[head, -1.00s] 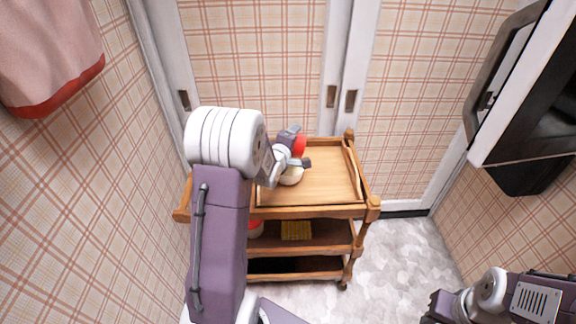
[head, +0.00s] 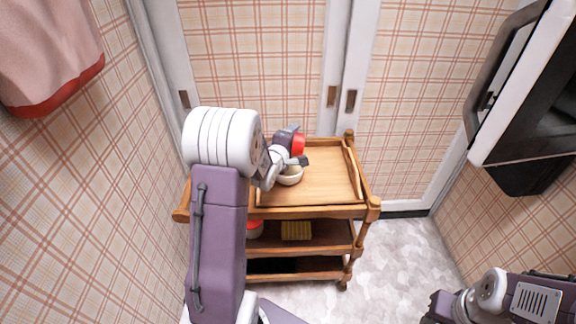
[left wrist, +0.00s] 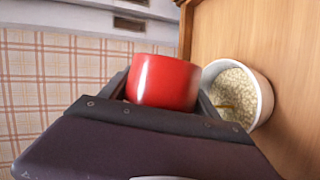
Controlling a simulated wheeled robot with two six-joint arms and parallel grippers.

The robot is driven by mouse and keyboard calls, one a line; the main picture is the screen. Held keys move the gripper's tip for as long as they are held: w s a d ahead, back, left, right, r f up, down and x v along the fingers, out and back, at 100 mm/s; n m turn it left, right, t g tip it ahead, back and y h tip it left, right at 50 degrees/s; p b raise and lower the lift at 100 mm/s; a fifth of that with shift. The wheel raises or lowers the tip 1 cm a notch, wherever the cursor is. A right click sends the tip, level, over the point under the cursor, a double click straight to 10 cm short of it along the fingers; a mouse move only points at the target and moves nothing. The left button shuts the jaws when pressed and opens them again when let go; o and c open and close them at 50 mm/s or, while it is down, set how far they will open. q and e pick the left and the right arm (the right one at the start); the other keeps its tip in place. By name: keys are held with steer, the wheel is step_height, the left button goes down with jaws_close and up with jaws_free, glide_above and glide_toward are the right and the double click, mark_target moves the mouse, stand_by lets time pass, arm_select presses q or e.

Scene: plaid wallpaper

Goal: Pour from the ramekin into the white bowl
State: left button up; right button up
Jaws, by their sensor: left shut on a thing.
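The red ramekin (head: 299,145) is held in my left gripper (head: 297,147), just above the far side of the white bowl. In the left wrist view the ramekin (left wrist: 165,82) sits between the dark fingers, and its inside is hidden. The white bowl (head: 290,181) stands upright on the trolley's top. In the left wrist view the bowl (left wrist: 264,92) holds pale beige grains with a small brownish streak. My right gripper (head: 434,308) is at the lower right, far from the trolley, and its jaws are unclear.
The wooden trolley (head: 330,184) has raised edges and a clear top right of the bowl. A red and white item (head: 254,229) and a yellow item (head: 296,230) are on its middle shelf. A wall-mounted dark unit (head: 545,115) juts in at the right.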

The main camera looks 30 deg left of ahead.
arm_select(q)
steer(key=shift+s+a+r+n+t+h, duration=0.1)
steer(key=shift+a+n+t+h, duration=0.15)
steer(key=shift+n, duration=0.25)
stand_by(0.6)
steer(key=shift+n+t+h, duration=0.25)
steer(key=shift+n, duration=0.05)
steer(key=shift+b, duration=0.6)
steer(key=shift+s+a+n+b, duration=0.1)
steer(key=shift+n+b, duration=0.2)
steer(key=shift+b, duration=0.15)
